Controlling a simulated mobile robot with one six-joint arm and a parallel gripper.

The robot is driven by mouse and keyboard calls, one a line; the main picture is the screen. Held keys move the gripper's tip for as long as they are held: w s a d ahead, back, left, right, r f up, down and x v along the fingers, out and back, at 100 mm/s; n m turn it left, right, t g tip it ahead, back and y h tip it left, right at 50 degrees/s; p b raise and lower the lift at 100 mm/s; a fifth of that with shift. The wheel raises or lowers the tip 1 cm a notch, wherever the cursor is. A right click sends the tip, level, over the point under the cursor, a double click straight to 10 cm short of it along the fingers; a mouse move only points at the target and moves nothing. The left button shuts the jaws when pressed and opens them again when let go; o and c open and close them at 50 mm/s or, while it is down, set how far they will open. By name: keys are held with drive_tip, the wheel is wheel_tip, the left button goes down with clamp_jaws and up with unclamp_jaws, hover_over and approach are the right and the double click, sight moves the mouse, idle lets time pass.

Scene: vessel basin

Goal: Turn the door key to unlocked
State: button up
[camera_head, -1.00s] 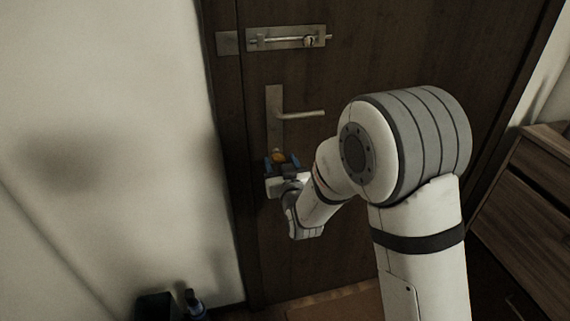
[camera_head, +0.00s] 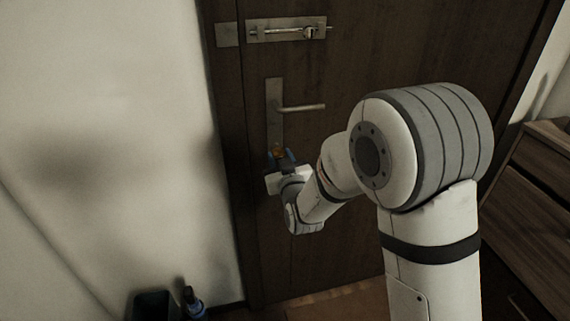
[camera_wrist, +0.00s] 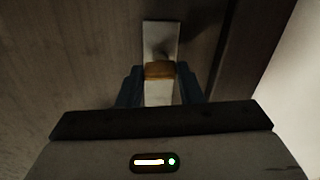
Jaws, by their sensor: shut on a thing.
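The door key shows an orange-brown head (camera_wrist: 160,70) in the wrist view, and a small orange spot of the key (camera_head: 278,152) shows in the head view. It sits at the lower end of the door's metal lock plate (camera_head: 274,100). My gripper (camera_head: 280,158) is at the key, its blue fingers on either side of the head. In the wrist view my gripper (camera_wrist: 160,88) is shut on the key. The key's shaft and the keyhole are hidden, and I cannot tell the key's exact angle.
The dark wooden door (camera_head: 360,60) is closed. A lever handle (camera_head: 302,107) sticks out just above my gripper, and a slide bolt (camera_head: 287,31) is higher up. A wooden drawer cabinet (camera_head: 535,185) stands at right. A dark bin (camera_head: 155,306) and a bottle (camera_head: 192,302) stand lower left.

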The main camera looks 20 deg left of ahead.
drive_tip(key=n+b, duration=0.8)
drive_tip(key=b, duration=0.1)
drive_tip(key=shift+w+b, duration=0.1)
drive_tip(key=shift+b, duration=0.2)
drive_tip(key=n+b, duration=0.3)
drive_tip(key=n, duration=0.1)
drive_tip(key=shift+r+n+b, duration=0.2)
drive_tip(key=shift+n+b, duration=0.9)
drive_tip(key=shift+n, duration=1)
drive_tip(key=o, duration=1)
drive_tip(key=shift+f, duration=0.15)
